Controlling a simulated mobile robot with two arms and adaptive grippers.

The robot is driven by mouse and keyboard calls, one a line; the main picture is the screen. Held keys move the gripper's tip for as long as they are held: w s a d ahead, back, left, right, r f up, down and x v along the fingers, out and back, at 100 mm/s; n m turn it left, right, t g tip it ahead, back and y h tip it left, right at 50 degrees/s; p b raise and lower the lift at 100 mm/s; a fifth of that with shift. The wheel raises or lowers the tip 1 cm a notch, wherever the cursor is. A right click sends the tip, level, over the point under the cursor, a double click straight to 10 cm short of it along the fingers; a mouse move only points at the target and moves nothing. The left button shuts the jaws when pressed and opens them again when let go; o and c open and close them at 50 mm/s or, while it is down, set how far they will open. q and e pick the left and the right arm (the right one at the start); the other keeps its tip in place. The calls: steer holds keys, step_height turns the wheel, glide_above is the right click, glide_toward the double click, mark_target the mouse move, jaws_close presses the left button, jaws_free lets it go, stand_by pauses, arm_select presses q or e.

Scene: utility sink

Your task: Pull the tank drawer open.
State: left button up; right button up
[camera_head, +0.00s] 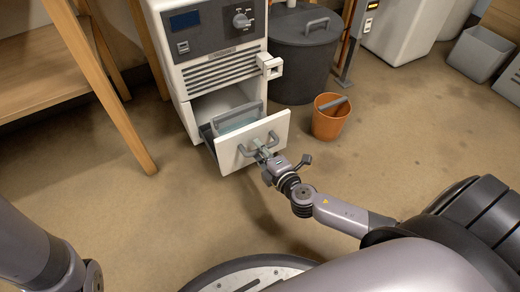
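The white tank drawer (283,127) stands pulled out from the lower part of a white dehumidifier-like machine (228,84). A grey, clear-looking tank (237,118) shows inside behind its front panel. A grey bar handle (243,150) is on the drawer front. My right gripper (261,149) is at the middle of this handle, its fingers closed around the bar as far as I can tell; they are small and partly hide the handle. Part of my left arm shows at the lower left, but its gripper is out of view.
An orange bucket (329,121) stands on the floor right of the drawer. A dark lidded bin (301,62) is behind it. A wooden shelf (50,65) stands at the left. The floor (170,215) in front of the drawer is clear.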

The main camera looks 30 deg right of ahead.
steer(key=shift+o, duration=0.6)
steer(key=shift+s, duration=0.1)
steer(key=v, duration=1.2)
steer(key=shift+a+r, duration=0.1)
